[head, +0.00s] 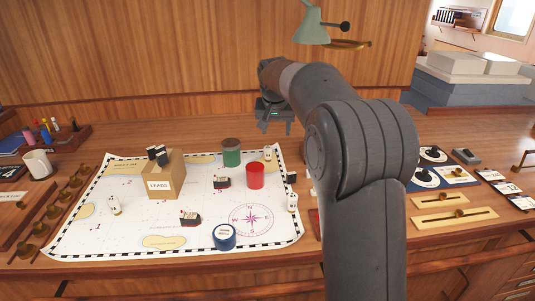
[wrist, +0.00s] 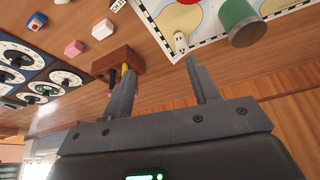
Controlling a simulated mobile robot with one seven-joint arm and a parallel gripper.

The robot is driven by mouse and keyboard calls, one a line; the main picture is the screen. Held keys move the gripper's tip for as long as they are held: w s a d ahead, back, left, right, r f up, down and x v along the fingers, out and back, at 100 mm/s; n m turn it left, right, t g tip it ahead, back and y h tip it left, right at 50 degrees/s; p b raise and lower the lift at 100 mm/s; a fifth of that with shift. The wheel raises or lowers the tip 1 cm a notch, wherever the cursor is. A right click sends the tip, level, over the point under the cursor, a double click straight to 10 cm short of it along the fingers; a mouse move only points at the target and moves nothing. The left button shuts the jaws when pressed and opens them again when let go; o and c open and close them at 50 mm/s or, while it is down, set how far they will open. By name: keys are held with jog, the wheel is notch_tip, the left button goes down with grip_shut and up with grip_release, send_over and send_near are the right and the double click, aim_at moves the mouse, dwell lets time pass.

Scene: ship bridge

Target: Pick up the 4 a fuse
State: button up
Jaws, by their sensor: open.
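I cannot pick out the 4 A fuse by any readable label. Small pale upright pieces with dark marks stand on the chart (head: 135,232): one at the left (head: 115,205), one at the back right (head: 269,153) and one at the right edge (head: 293,201). In the wrist view one such piece (wrist: 181,42) lies at the chart's edge, beyond my fingertips. My gripper (head: 275,128) hangs in the air behind the chart's back right corner. In the wrist view my gripper (wrist: 160,66) has its fingers apart, with nothing between them.
On the chart are a cardboard box marked LEADS (head: 160,184), a green can (head: 231,153), a red cup (head: 255,176), a blue roll (head: 224,237) and small black-and-red blocks (head: 190,218). Dials (wrist: 18,53) and a brown holder (wrist: 118,61) show in the wrist view.

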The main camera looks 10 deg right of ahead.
send_near(268, 148)
jog(key=f, duration=0.2)
jog(key=shift+m, duration=0.4)
jog(key=x, duration=1)
jog(key=shift+w+f, duration=0.1)
jog(key=shift+w, duration=0.3)
jog(key=c, duration=1.1)
